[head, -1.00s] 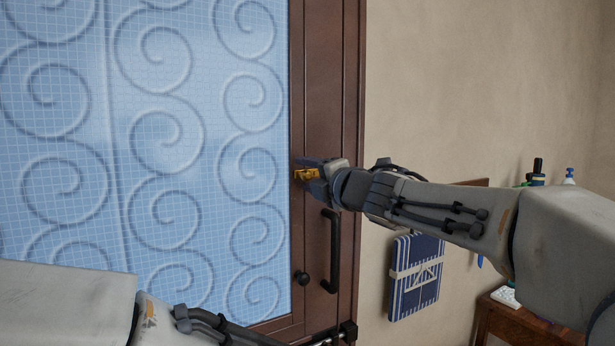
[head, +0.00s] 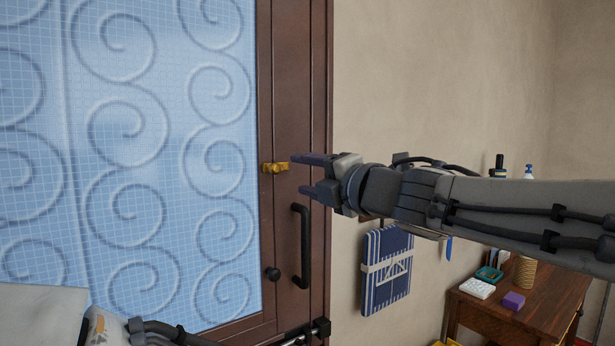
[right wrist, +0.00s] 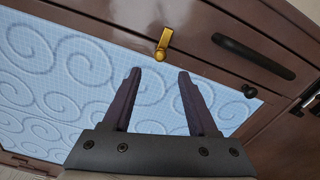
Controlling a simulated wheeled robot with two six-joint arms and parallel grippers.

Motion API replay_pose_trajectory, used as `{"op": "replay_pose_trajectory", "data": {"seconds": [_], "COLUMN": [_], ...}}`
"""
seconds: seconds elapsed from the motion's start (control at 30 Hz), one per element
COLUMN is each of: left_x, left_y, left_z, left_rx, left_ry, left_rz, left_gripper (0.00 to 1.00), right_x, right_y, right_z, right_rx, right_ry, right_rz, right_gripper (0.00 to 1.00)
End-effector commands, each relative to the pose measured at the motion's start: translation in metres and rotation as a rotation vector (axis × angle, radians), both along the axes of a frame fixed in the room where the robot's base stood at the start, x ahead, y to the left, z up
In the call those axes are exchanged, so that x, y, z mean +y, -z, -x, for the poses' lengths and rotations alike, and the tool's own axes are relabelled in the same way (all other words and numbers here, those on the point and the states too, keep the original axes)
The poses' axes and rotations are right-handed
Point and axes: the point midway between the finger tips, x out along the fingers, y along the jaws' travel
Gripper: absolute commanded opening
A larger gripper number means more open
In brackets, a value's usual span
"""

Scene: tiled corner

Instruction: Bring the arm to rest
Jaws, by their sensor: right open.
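My right gripper (head: 306,175) is open and empty in front of the brown door frame, with its two dark fingers spread apart and pointing left. A brass latch (head: 275,168) on the frame lies just beyond the upper fingertip in the head view. In the right wrist view the latch (right wrist: 163,43) is ahead of the open fingers (right wrist: 160,85), with a gap between them. Part of my left arm (head: 125,330) shows at the bottom left of the head view; its gripper is out of view.
The door (head: 291,120) has a blue patterned glass panel (head: 130,150), a black handle (head: 304,245) and a small dark knob (head: 272,274). A blue striped folded cloth (head: 387,270) hangs on the wall. A wooden table (head: 500,318) with bottles and small items stands at the right.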

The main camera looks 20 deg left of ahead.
Motion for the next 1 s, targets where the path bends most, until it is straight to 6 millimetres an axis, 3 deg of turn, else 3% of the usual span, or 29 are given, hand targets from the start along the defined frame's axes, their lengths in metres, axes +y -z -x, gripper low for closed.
{"op": "replay_pose_trajectory", "data": {"seconds": [0.27,0.4,0.47,0.53,0.67,0.8,0.9,1.0], "left_x": [0.0,0.0,0.0,0.0,0.0,0.0,0.0,0.0], "left_y": [0.0,0.0,0.0,0.0,0.0,0.0,0.0,0.0], "left_z": [0.0,0.0,0.0,0.0,0.0,0.0,0.0,0.0], "left_rx": [0.0,0.0,0.0,0.0,0.0,0.0,0.0,0.0], "left_ry": [0.0,0.0,0.0,0.0,0.0,0.0,0.0,0.0], "left_rz": [0.0,0.0,0.0,0.0,0.0,0.0,0.0,0.0], "left_gripper": [0.0,0.0,0.0,0.0,0.0,0.0,0.0,0.0], "right_x": [-0.001,-0.014,-0.029,-0.051,-0.094,-0.137,-0.164,-0.186], "right_y": [0.001,0.024,0.049,0.09,0.176,0.259,0.309,0.346], "right_z": [0.0,-0.005,-0.007,-0.005,0.02,0.074,0.125,0.178], "right_rx": [0.006,0.148,0.291,0.492,0.862,1.211,1.431,1.616], "right_ry": [0.002,0.085,0.172,0.298,0.549,0.82,1.018,1.202], "right_rz": [-0.003,-0.06,-0.114,-0.181,-0.272,-0.334,-0.352,-0.353], "right_gripper": [0.59,0.59,0.59,0.59,0.59,0.59,0.59,0.59]}}
